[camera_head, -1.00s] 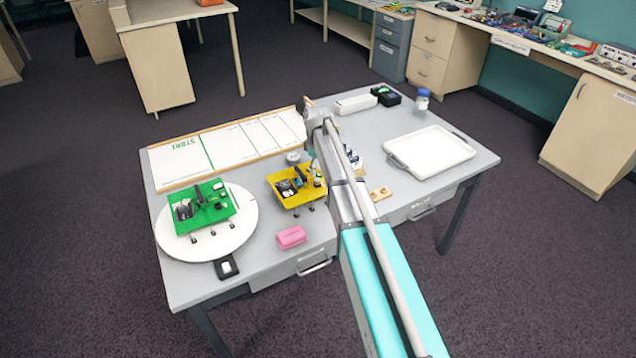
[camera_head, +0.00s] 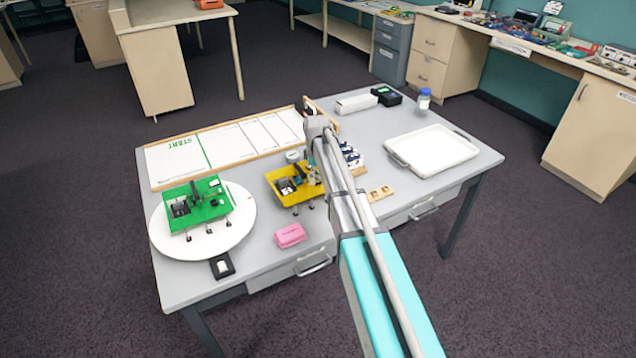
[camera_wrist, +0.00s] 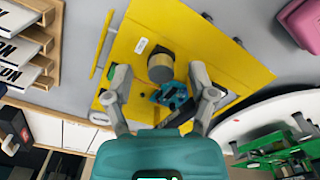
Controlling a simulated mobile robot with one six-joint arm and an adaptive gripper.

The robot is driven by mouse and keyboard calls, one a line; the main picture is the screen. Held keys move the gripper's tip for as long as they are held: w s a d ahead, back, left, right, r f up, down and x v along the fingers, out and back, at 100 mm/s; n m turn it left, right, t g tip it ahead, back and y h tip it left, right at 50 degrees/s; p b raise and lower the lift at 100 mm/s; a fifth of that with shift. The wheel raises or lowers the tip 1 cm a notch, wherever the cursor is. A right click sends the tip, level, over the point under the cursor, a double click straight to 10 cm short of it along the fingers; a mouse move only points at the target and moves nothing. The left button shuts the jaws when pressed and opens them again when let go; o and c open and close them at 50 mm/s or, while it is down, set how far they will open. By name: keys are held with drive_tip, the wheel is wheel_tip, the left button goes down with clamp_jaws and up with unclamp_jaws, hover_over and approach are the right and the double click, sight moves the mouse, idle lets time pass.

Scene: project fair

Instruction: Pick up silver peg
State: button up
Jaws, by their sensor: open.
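A yellow platform (camera_head: 284,196) stands on the grey table, with small parts on it; it fills much of the wrist view (camera_wrist: 225,65). A grey cylinder with a dark band (camera_wrist: 160,66) is on it, between my fingers in the picture. I cannot tell whether this is the silver peg; no other thing is clearly the peg. A blue part (camera_wrist: 172,96) lies just nearer the palm. My gripper (camera_wrist: 158,76) is open, one finger on each side of the cylinder, with no visible contact. In the head view my arm hides the platform's right side.
A green platform (camera_head: 205,212) stands on a white round disc (camera_head: 240,225) at left. A pink block (camera_head: 291,235) lies in front. A wooden holder with labelled blocks (camera_wrist: 50,45) is close beside the yellow platform. A white tray (camera_head: 432,150) and a blue-capped bottle (camera_head: 424,99) are at right.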

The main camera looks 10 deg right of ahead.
idle(0.6)
drive_tip(key=c, duration=0.9)
